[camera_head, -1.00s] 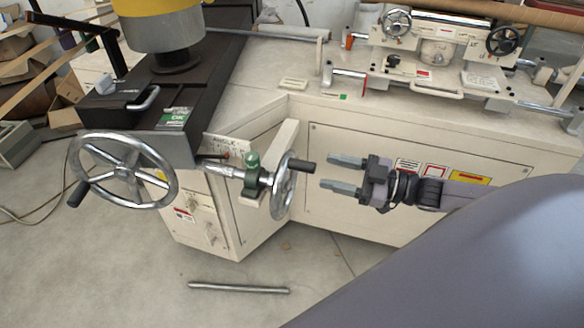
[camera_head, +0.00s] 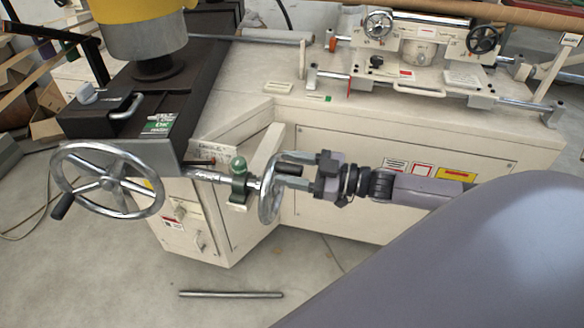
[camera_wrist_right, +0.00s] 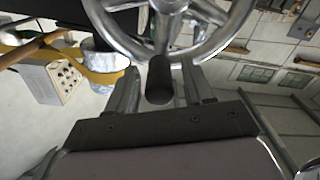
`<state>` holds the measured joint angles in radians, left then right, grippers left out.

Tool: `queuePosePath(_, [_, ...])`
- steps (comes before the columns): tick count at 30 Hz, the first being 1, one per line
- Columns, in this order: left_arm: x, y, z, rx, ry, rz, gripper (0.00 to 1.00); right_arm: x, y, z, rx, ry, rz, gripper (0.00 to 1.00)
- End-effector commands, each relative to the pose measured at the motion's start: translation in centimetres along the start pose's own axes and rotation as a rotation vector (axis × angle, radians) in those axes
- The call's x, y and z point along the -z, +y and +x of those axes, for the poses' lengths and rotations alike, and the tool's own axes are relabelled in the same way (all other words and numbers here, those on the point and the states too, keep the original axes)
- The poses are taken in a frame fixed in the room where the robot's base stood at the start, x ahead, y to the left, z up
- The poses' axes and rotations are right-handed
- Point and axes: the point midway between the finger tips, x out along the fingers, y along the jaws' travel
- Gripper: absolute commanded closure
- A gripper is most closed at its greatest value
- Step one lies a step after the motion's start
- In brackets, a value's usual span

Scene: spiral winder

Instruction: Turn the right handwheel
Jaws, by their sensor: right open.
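The right handwheel (camera_head: 267,198) is a chrome wheel, seen nearly edge-on, on a shaft at the corner of the cream machine. Its black handle (camera_head: 291,170) points toward my right gripper (camera_head: 286,169). The gripper's fingers are open, one on each side of the handle, with their tips close to the wheel rim. In the right wrist view the black handle (camera_wrist_right: 159,80) lies between the two open fingertips (camera_wrist_right: 161,82), with a visible gap on both sides. The spoked handwheel (camera_wrist_right: 172,25) fills the top of that view. My left gripper is out of view.
A larger chrome handwheel (camera_head: 107,181) stands to the left. A green-capped fitting (camera_head: 239,180) sits on the shaft beside the right handwheel. The cream machine panel (camera_head: 345,145) lies behind my arm. A metal rod (camera_head: 231,294) lies on the floor.

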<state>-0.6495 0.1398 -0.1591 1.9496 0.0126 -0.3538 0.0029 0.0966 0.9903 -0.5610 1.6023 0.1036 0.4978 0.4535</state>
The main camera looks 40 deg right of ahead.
Motion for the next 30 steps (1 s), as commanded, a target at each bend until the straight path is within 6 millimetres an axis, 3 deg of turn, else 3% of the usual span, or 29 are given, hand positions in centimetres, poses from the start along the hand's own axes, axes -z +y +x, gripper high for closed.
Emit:
queuePosePath(4, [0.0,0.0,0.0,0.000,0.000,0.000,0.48,0.0,0.0,0.0,0.000,0.000,0.000,0.51])
queuePosePath(8, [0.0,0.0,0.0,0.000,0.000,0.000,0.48,0.0,0.0,0.0,0.000,0.000,0.000,0.94])
queuePosePath(9, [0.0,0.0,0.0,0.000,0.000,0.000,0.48,0.0,0.0,0.0,0.000,0.000,0.000,1.00])
queuePosePath(20, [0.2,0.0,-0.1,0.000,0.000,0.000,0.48,0.1,-0.3,-0.1,0.001,0.000,-0.036,1.00])
queuePosePath(30, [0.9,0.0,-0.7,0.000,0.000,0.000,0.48,0.5,-2.0,-0.1,0.001,0.001,-0.250,1.00])
